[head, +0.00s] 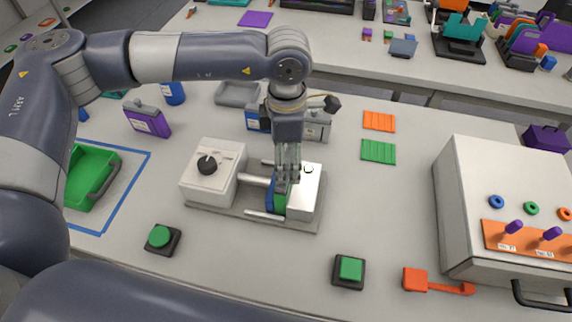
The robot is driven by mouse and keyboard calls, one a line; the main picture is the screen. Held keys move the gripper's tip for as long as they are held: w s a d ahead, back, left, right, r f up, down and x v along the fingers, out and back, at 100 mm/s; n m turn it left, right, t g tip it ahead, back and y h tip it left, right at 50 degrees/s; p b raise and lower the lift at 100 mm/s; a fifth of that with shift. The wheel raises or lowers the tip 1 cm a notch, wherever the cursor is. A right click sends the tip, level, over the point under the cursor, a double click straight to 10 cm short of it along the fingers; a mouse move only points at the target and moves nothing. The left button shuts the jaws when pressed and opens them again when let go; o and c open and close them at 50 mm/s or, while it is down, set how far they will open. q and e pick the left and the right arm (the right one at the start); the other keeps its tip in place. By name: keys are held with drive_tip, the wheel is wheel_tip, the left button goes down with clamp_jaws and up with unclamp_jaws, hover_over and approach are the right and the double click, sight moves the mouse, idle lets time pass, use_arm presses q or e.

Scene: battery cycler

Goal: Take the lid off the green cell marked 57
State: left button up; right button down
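A clamp device (255,216) with a white dial block (213,171) on its left and a white block (306,190) on its right stands mid-table. A green piece (281,203), possibly the green cell, sits between the blocks, beside a blue part (270,196). My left gripper (286,180) points down right over it and hides its top. I cannot make out a lid or a number 57 on it, nor whether the fingers are open or closed on anything. My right gripper is not in view.
A green tray (113,184) lies at left inside a blue outline. Green buttons (159,238) (350,270) stand in front. A white cabinet (482,165) with an orange panel is at right. Canisters (149,121) stand behind the clamp. Orange (379,121) and green (378,152) mats lie nearby.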

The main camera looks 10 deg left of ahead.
use_arm(q)
drive_tip(key=shift+s, duration=0.15)
drive_tip(key=c, duration=1.3)
drive_tip(key=shift+r, duration=0.1)
drive_tip(key=shift+c, duration=0.2)
drive_tip(key=shift+w, duration=0.2)
